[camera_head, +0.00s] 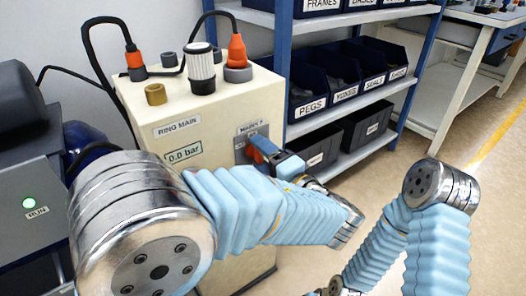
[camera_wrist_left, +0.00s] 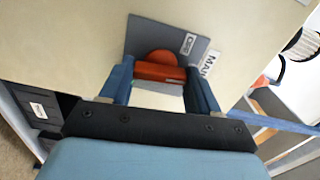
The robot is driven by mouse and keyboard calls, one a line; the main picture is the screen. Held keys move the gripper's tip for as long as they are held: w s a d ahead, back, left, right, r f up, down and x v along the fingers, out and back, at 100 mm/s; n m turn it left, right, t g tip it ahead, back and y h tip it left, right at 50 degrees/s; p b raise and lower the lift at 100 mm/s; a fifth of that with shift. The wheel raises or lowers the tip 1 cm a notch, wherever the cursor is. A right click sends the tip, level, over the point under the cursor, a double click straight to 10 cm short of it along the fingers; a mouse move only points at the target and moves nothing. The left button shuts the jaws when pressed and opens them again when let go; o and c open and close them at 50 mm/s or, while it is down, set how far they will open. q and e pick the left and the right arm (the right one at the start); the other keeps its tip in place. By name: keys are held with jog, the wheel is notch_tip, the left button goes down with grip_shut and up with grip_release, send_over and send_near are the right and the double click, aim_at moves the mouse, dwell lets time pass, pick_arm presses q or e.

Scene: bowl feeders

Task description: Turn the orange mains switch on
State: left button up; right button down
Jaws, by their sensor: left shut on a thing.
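The orange mains switch (camera_wrist_left: 160,70) sits on a grey plate (camera_wrist_left: 140,38) on the cream cabinet. In the left wrist view its bar handle lies between the two blue fingers of my left gripper (camera_wrist_left: 160,88), which is shut on it. A small white label on the plate is too blurred to read. In the head view the left gripper (camera_head: 268,152) is at the cabinet's front, below the mains label (camera_head: 252,129), and the switch is mostly hidden by it. My right arm shows at the right of the head view, but its gripper is not visible.
The cream cabinet (camera_head: 215,115) carries a "RING MAIN" label, a 0.0 bar display (camera_head: 184,154), and hoses and a filter (camera_head: 201,70) on top. A blue shelf with labelled bins (camera_head: 345,92) stands just right. A machine with a green light (camera_head: 29,203) is at left. Floor at right is clear.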

pick_arm(q)
jog(key=shift+m, duration=0.7)
pick_arm(e)
jog(key=shift+r, duration=0.35)
pick_arm(q)
jog(key=o, duration=1.1)
jog(key=shift+c, duration=0.2)
jog(key=shift+d, duration=0.1)
pick_arm(e)
jog(key=shift+s, duration=0.1)
